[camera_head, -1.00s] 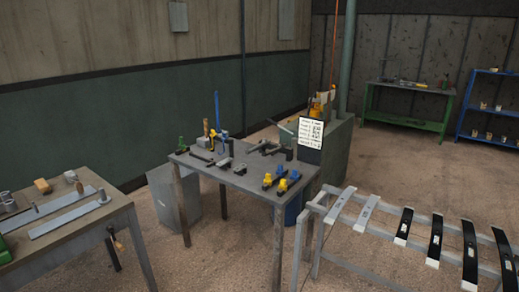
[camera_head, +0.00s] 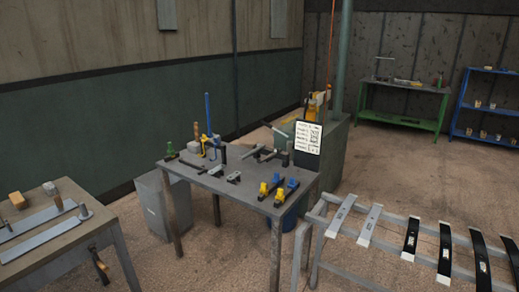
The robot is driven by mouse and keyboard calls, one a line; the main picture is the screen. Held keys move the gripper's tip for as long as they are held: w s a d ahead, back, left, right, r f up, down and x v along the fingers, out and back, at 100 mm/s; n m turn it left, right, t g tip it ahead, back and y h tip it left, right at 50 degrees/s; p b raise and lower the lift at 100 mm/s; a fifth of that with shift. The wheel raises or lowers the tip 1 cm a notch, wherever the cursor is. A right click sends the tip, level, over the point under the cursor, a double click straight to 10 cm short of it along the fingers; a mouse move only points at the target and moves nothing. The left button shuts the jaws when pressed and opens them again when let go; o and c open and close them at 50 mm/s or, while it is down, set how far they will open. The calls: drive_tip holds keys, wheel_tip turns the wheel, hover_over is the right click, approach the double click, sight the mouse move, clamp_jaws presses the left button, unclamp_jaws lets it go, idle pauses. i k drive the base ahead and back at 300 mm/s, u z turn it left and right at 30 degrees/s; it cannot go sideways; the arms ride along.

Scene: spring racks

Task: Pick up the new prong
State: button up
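A grey work table (camera_head: 213,184) stands in the middle of the camera_head view. Several small dark pieces with yellow or blue tops (camera_head: 277,187) lie near its front right corner. More small grey and dark metal parts (camera_head: 232,177) lie across the top. A green-topped piece (camera_head: 171,150) is at the left edge, and a tall blue rod (camera_head: 208,118) stands at the back left. These parts are too small to tell which one is the new prong. My gripper and arm are not in view.
A white notice board (camera_head: 308,137) stands at the table's back right. Another table (camera_head: 70,236) with flat bars is at lower left. A rack (camera_head: 388,248) bearing black and light strips is at right. A grey bin (camera_head: 152,205) stands beside the middle table. Floor (camera_head: 185,268) shows between the tables.

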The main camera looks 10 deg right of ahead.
sight(260, 146)
drive_tip(key=z, duration=0.2)
drive_tip(key=i, duration=1.4)
drive_tip(key=z, duration=1.2)
drive_tip(key=k, duration=0.1)
drive_tip(key=u, duration=2.85)
drive_tip(key=i, duration=0.7)
drive_tip(key=u, duration=0.05)
